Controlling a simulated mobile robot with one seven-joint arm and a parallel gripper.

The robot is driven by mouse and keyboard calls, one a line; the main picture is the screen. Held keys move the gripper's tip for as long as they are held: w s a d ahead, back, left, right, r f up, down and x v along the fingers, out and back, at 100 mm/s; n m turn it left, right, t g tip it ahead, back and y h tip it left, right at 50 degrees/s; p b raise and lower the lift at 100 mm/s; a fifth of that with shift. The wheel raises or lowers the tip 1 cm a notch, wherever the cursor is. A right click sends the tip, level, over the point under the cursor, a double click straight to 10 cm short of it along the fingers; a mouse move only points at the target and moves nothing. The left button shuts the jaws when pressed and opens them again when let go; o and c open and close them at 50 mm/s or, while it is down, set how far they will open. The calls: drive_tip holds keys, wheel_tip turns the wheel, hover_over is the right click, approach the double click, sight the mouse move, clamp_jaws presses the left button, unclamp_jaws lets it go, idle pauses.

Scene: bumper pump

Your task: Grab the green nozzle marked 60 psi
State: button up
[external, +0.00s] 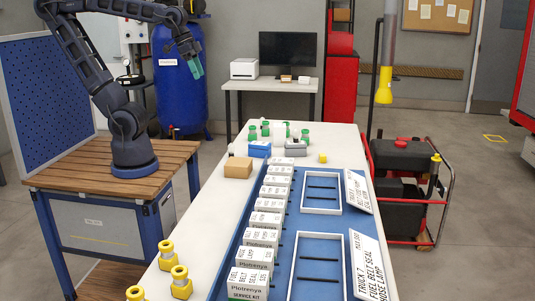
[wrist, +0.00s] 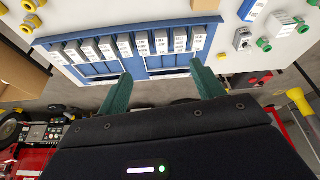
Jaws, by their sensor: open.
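Several small green nozzles (external: 252,133) stand at the far end of the white table in the external view. Green-tipped pieces (wrist: 264,44) also show at the upper right of the wrist view. Their psi markings are too small to read, so I cannot tell which is the 60 psi one. My gripper (external: 196,66) is raised in the air, left of and above the green nozzles, touching nothing. In the wrist view its two green fingers (wrist: 162,86) are spread apart with nothing between them.
A blue tray (external: 240,240) with a row of labelled white boxes (external: 265,219) fills the near table. A cardboard box (external: 238,168) sits beside it. Yellow nozzles (external: 180,283) stand at the near left edge. A yellow-tipped hanging tube (external: 384,85) is at right.

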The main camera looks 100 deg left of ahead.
drive_tip(key=w+a+f+n+g, duration=0.15)
drive_tip(key=w+a+n, duration=0.55)
drive_tip(key=w+a, duration=1.55)
drive_tip(key=w+a+f+n+g, duration=0.1)
drive_tip(key=a+f, duration=0.1)
drive_tip(key=a, duration=0.5)
drive_tip(key=w+a+f+n, duration=0.1)
drive_tip(key=a+f, duration=0.2)
drive_tip(key=a, duration=0.4)
drive_tip(key=n+g, duration=0.2)
drive_tip(key=n, duration=0.6)
hover_over(266, 129)
drive_tip(key=a, duration=0.2)
wheel_tip(266, 129, down, 30)
drive_tip(key=shift+s+r, duration=0.1)
drive_tip(key=shift+r, duration=0.1)
drive_tip(key=shift+s+f, duration=0.15)
drive_tip(key=shift+f, duration=5.3)
drive_tip(key=c, duration=1.2)
